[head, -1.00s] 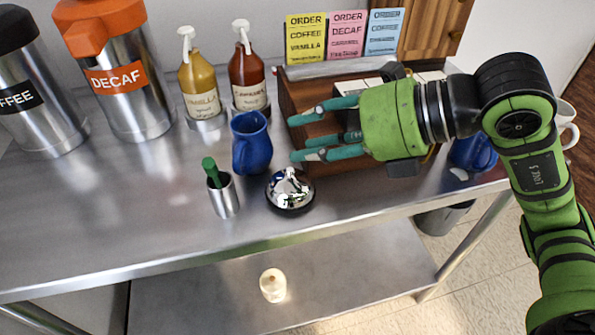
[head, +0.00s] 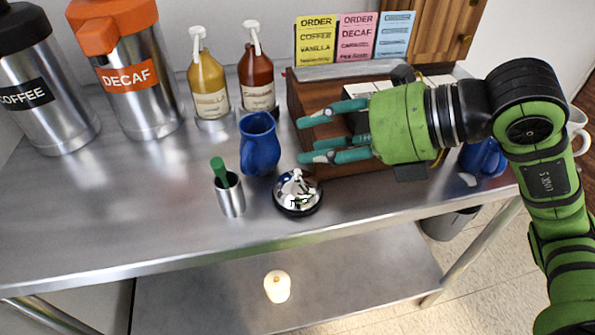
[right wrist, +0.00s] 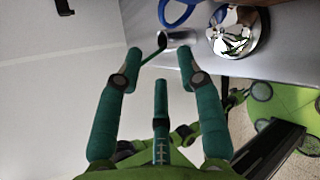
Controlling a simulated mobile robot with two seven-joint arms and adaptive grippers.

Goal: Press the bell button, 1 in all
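The bell (head: 297,194) is a chrome dome on a black base near the front edge of the steel counter. Its button is the small knob on top. My right gripper (head: 322,138) comes in from the right, above the counter, behind and a little right of the bell in the head view. Its teal fingers are spread and hold nothing. In the right wrist view the bell (right wrist: 238,32) shows at the upper right, apart from the open fingers (right wrist: 157,68). My left gripper is in neither view.
A blue pitcher (head: 259,145) and a steel cup (head: 230,196) with a green-handled tool stand left of the bell. A wooden organizer (head: 294,96) stands behind my gripper. Syrup bottles (head: 209,90) and coffee dispensers (head: 130,75) stand farther left. The front left counter is clear.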

